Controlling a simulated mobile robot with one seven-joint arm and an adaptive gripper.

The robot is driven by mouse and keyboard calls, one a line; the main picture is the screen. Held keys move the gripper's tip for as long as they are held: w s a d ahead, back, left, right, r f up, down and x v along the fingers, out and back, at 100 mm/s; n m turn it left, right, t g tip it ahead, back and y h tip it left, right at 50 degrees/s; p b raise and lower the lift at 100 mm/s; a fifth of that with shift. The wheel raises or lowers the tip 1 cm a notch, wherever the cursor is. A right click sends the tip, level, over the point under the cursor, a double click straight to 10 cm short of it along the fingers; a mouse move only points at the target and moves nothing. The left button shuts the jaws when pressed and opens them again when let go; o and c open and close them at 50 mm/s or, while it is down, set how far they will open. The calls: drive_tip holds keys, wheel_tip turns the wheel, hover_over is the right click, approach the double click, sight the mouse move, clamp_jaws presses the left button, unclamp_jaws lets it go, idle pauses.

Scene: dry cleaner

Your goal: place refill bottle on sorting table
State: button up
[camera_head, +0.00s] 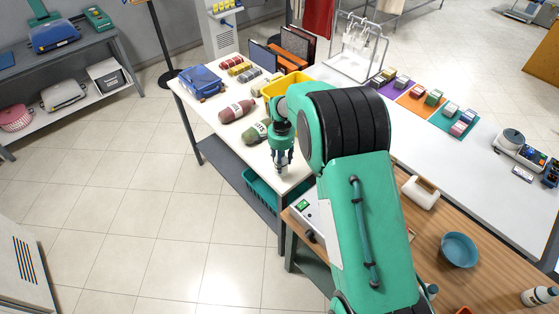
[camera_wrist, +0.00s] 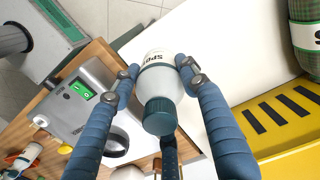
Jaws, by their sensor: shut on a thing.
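My gripper (camera_head: 282,160) is over the near end of the white sorting table (camera_head: 216,136), close to its corner. In the wrist view my gripper (camera_wrist: 157,75) is shut on the refill bottle (camera_wrist: 158,82), a white bottle with a dark teal cap and partly visible dark lettering. The blue fingers press its two sides, with the cap toward the camera. The bottle's small pale lower part (camera_head: 281,171) shows below the fingers in the head view. I cannot tell whether its base touches the table. The white tabletop (camera_wrist: 235,40) also shows in the wrist view.
A green-labelled roll (camera_head: 255,132), a maroon roll (camera_head: 236,111) and a yellow bin (camera_head: 272,90) stand near my gripper. A wooden counter (camera_head: 475,282) to the right holds a switch box (camera_head: 303,206) and a blue bowl (camera_head: 459,249). The table's front left is bare.

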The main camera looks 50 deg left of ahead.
drive_tip(key=shift+w+a+f, duration=0.1)
drive_tip(key=shift+w+a, duration=0.45)
drive_tip(key=shift+a, duration=0.3)
drive_tip(key=shift+w+a+f, duration=0.1)
drive_tip(key=shift+w+a, duration=0.4)
drive_tip(key=shift+a, duration=0.3)
drive_tip(key=shift+f, duration=1.75)
drive_tip(key=o, duration=1.4)
drive_tip(key=shift+f, duration=0.15)
wheel_tip(320, 180, up, 12)
drive_tip(key=shift+r, duration=0.2)
